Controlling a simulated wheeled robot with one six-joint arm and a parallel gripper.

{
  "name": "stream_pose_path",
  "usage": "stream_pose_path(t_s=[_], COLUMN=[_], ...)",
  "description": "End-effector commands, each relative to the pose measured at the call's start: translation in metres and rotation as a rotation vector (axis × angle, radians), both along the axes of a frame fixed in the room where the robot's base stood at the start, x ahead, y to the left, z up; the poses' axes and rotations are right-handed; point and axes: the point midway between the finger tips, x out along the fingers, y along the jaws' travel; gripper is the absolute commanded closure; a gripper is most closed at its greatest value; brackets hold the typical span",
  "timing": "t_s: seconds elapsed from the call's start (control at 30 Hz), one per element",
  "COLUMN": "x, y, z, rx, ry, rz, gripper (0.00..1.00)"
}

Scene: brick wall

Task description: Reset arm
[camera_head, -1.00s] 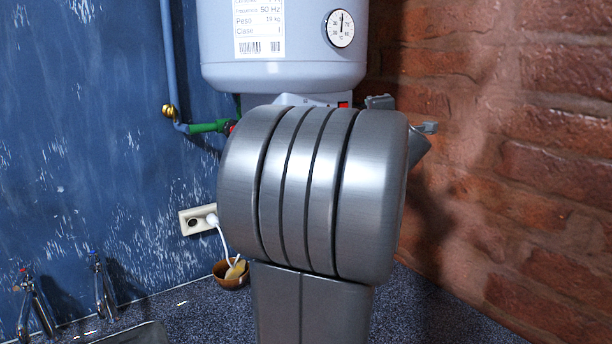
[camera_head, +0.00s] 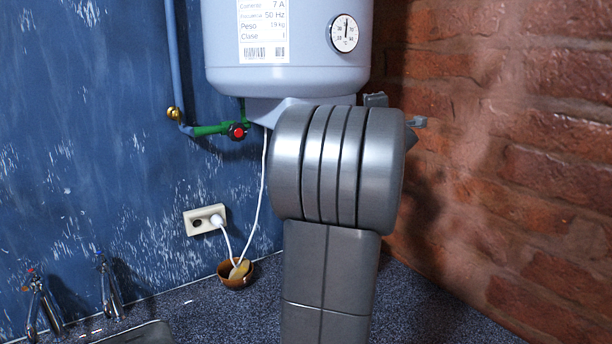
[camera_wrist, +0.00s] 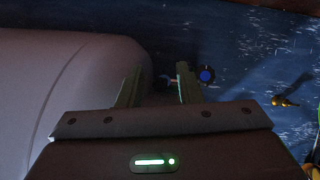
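My gripper (camera_wrist: 158,78) shows in the wrist view with its two fingers apart and nothing held between them. The pale water heater body (camera_wrist: 60,85) fills the left of that view, close beside the fingers. A blue round knob (camera_wrist: 206,75) shows beyond the right finger. In the head view my large grey arm joint stands in the middle and hides most of the gripper; only small grey finger parts (camera_head: 397,110) show past its upper right.
The water heater (camera_head: 285,70) hangs above my arm. A green pipe with a red knob (camera_head: 238,131) runs at its left. A socket (camera_head: 204,220) with a white plug and a brown bowl (camera_head: 236,281) are lower left. Taps (camera_head: 42,300) stand far left. A brick wall (camera_head: 510,150) bounds the right.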

Motion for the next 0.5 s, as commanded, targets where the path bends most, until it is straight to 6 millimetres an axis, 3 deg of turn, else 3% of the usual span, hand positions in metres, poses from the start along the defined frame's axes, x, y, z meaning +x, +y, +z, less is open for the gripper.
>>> stream_pose_path(t_s=[0.17,0.5], x=[-0.016,-0.074], y=[-0.001,-0.004], z=[-0.002,-0.010], rx=[-0.001,-0.002], ry=[-0.002,-0.002], rz=[-0.001,-0.003], gripper=[0.68,0.68])
